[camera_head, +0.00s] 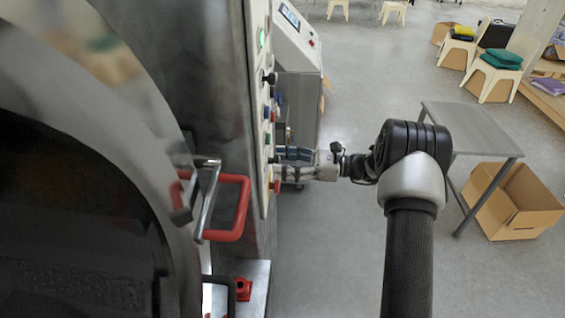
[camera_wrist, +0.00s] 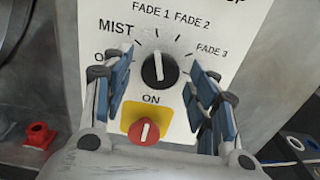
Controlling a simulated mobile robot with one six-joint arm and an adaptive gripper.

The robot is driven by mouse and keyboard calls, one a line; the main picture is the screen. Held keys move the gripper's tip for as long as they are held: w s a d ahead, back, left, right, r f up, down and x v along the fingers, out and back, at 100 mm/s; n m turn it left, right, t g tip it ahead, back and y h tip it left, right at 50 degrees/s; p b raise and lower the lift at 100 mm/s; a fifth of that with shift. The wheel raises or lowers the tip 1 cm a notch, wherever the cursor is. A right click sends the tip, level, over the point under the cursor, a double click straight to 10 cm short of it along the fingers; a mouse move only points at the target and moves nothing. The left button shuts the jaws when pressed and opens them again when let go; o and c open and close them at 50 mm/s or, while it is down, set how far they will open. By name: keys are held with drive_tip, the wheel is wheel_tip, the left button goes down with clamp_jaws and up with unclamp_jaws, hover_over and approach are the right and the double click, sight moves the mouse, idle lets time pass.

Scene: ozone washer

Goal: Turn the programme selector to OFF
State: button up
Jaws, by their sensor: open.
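The programme selector (camera_wrist: 160,70) is a round black knob on a white panel (camera_wrist: 199,35) in the wrist view. Its white line stands nearly upright, towards the FADE 1 and FADE 2 labels. MIST is at its upper left and FADE 3 at its right. A label starting with O at the left is partly hidden by a finger. My gripper (camera_wrist: 161,64) is open, with its blue-padded fingers either side of the knob and visible gaps to it. In the head view my gripper (camera_head: 283,163) is at the panel face and hides the knob.
A red rotary switch (camera_wrist: 143,131) on a yellow plate, marked ON, sits just below the selector. A red-framed door handle (camera_head: 243,208) sticks out left of my gripper. A grey table (camera_head: 468,128) and open cardboard box (camera_head: 520,220) stand right. Floor between is clear.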

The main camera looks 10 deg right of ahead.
drive_tip(key=shift+a, duration=0.25)
drive_tip(key=shift+c, duration=0.5)
drive_tip(key=c, duration=1)
